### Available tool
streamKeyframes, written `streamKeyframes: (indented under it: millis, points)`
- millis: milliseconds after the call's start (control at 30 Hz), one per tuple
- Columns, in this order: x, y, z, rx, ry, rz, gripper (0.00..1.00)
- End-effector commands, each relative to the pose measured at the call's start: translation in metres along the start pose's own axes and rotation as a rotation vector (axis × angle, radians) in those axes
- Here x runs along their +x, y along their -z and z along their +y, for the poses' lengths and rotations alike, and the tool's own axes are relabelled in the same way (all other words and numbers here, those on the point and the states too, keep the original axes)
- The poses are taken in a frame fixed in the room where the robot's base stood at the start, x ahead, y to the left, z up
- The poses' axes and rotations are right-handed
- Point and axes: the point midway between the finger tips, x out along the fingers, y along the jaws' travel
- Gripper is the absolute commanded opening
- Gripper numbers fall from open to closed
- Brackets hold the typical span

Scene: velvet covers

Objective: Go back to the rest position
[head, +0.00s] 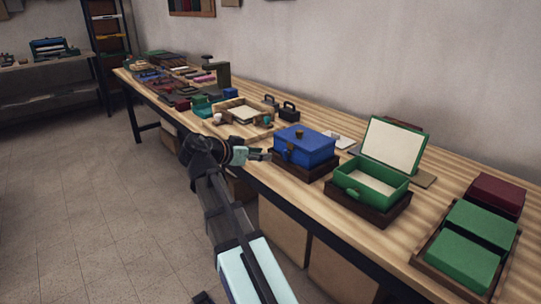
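My gripper (262,155) is in front of the long wooden table, near its front edge. It points right toward a closed blue box (305,145) that sits on a dark wooden base. The gripper looks close to the box's left side; I cannot tell whether it touches. The fingers are too small in this view to tell whether they are open or shut. My arm comes up from the bottom of the picture. A green box (373,191) with its lid (395,143) raised stands right of the blue box, on its own dark base.
A dark tray (417,262) with green blocks (462,260) and a dark red block (496,195) lies at the right end. A wooden tray (220,121) and black weights (288,111) stand left of the blue box. The far left of the table is cluttered. Floor (80,200) at left is clear.

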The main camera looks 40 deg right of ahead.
Motion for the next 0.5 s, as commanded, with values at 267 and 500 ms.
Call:
streamKeyframes:
  millis: [267,500]
  points:
    - [-0.017,0.000,0.000,0.000,0.000,0.000,0.40]
    - [-0.017,0.000,0.000,0.000,-0.001,0.000,0.40]
